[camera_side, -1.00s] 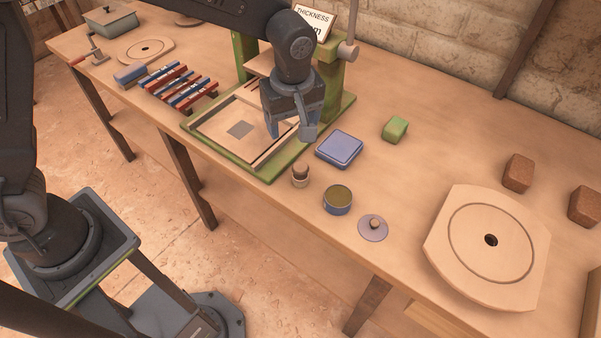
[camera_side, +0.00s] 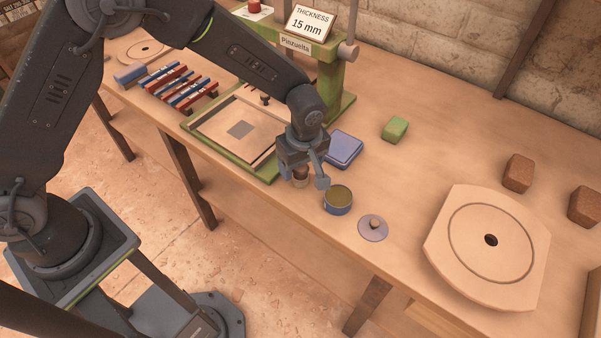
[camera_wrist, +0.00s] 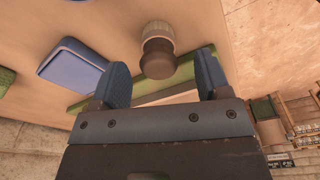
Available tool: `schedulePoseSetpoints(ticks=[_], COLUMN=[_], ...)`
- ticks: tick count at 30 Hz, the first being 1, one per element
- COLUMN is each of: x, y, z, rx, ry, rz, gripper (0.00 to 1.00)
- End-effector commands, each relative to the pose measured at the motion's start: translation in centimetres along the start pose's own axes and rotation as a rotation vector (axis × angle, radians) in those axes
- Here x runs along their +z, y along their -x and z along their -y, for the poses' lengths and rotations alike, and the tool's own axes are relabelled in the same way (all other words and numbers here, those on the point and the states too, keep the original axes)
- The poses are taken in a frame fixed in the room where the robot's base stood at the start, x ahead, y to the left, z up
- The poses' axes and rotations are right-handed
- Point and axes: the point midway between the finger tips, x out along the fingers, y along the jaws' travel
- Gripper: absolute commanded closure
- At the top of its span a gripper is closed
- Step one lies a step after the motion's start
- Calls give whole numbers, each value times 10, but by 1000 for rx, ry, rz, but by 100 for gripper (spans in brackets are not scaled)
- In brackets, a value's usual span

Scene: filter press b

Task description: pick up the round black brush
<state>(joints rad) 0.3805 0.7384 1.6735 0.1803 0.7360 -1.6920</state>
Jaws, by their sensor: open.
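The round brush (camera_side: 300,183) stands upright on the bench, with a dark brown top and a paler round lower part. In the side view it is partly covered by my gripper (camera_side: 305,176), whose fingers come down around or just above it. In the wrist view the brush (camera_wrist: 158,58) shows whole, just beyond the fingertips and roughly centred between them. My gripper (camera_wrist: 162,75) is open, with nothing between its two blue-grey fingers. I cannot tell exactly how high the fingertips are above the brush.
A round tin (camera_side: 338,200) stands close to the right of the brush. A blue flat box (camera_side: 345,148) lies behind it; it also shows in the wrist view (camera_wrist: 75,66). The green press (camera_side: 262,174) is to the left. A lid with a knob (camera_side: 372,231) lies further right.

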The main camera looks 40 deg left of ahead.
Motion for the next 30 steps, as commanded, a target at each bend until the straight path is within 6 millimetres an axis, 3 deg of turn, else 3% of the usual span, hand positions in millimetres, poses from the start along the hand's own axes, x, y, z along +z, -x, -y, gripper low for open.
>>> schedulePoseSetpoints(ticks=[7,16,30], x=[0,0,0], y=[-34,-37,-37], z=[-1,-2,-2], rx=[-2,0,0], ry=[1,1,0], rz=[0,0,0], gripper=[30,31,76])
